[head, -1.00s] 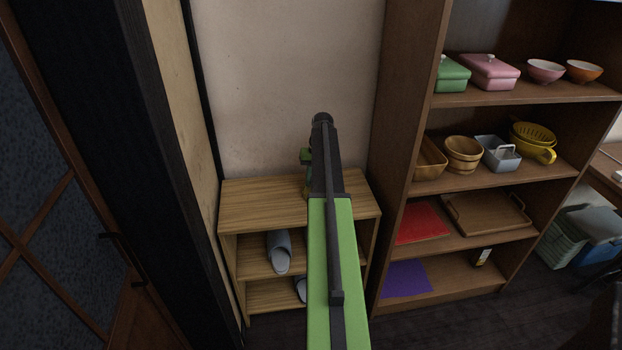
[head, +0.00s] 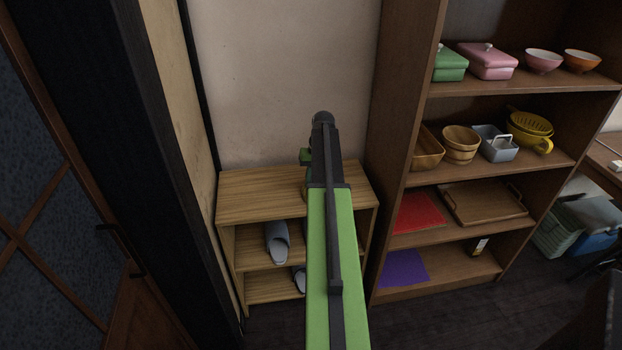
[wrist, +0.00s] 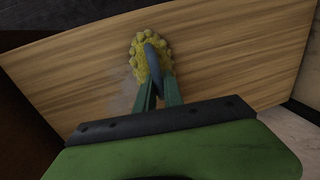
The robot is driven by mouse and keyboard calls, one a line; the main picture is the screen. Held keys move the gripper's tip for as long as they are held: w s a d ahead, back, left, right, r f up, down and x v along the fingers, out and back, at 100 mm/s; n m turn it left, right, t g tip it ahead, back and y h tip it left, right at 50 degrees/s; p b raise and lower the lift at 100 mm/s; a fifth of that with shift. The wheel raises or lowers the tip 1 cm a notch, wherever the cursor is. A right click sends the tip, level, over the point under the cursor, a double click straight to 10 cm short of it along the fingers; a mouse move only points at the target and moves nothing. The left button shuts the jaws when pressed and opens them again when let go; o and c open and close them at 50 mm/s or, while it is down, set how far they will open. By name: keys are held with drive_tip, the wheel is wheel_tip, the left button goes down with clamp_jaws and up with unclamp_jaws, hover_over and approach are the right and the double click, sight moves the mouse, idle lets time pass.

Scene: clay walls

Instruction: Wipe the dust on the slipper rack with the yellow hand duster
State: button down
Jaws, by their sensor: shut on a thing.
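The slipper rack (head: 250,198) is a low wooden shelf against the wall, with grey slippers (head: 277,241) inside. Its bare top board (wrist: 230,50) fills much of the wrist view. A faint greyish dust patch (wrist: 122,104) shows on that board, left of my gripper. My gripper (wrist: 158,82) is shut on the yellow hand duster (wrist: 138,62), whose bumpy yellow head is over the board. I cannot tell for sure whether the duster touches the wood. In the head view my arm hides the duster and most of the gripper.
A tall brown bookcase (head: 388,160) stands close on the right, holding boxes, bowls, baskets and a tray (head: 484,204). A dark post and a door (head: 50,220) are close on the left. The rack top is clear of other objects.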

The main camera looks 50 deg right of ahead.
drive_tip(key=shift+s+a, duration=1)
drive_tip(key=shift+s, duration=0.25)
drive_tip(key=shift+s+d+f, duration=0.1)
drive_tip(key=shift+s+d, duration=0.85)
drive_tip(key=shift+d, duration=0.2)
drive_tip(key=shift+w+d, duration=1.05)
drive_tip(key=shift+w, duration=0.25)
drive_tip(key=shift+w+d, duration=1)
drive_tip(key=shift+w, duration=0.25)
drive_tip(key=shift+w+d, duration=1)
drive_tip(key=shift+w, duration=0.2)
drive_tip(key=shift+w+d, duration=1)
drive_tip(key=shift+w, duration=0.15)
drive_tip(key=shift+s, duration=0.1)
